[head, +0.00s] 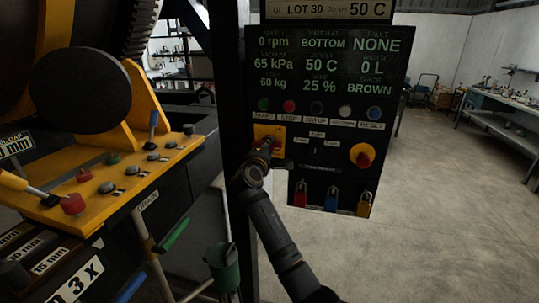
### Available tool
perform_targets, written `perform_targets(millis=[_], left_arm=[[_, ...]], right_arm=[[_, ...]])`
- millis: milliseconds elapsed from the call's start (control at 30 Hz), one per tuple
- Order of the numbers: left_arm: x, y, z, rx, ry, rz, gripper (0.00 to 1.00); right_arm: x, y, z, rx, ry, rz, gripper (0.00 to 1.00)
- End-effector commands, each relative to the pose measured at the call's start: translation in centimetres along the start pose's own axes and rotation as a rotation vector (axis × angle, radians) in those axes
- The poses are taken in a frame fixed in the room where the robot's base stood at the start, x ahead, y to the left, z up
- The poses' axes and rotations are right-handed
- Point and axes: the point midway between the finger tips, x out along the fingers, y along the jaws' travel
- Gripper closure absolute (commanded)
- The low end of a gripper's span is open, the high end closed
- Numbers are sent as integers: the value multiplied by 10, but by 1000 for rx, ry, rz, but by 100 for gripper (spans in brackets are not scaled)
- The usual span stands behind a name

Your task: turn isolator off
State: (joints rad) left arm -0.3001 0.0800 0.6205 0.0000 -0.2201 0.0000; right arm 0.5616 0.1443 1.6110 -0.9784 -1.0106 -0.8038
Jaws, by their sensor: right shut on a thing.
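The isolator (277,131) is a yellow square plate with a red handle, at the lower left of the black control panel (322,141). My right gripper (263,148) is at the red handle and shut on it. The gripper and wrist cover part of the handle, so its exact angle cannot be told. The panel display reads 0 rpm, 65 kPa, 50 C and 25 %. My left gripper is not in view.
A red and yellow round knob (362,155) sits right of the isolator. Red (300,193), blue (331,197) and yellow (364,203) padlocks hang below. A yellow machine console (120,178) with levers stands at left.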

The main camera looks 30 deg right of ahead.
Motion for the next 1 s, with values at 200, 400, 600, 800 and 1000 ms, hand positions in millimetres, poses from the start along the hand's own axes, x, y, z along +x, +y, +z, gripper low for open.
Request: perform_targets(millis=[200,400,600,800,1000], left_arm=[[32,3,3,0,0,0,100],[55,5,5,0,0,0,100],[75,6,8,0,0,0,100],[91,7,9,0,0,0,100],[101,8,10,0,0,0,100]], right_arm=[[0,-9,-1,206,0,0,100],[0,-11,-2,396,0,-1,100],[0,-13,-2,570,0,-2,100],[0,-13,-4,711,0,-2,100],[0,-12,-4,806,-1,-3,100]])
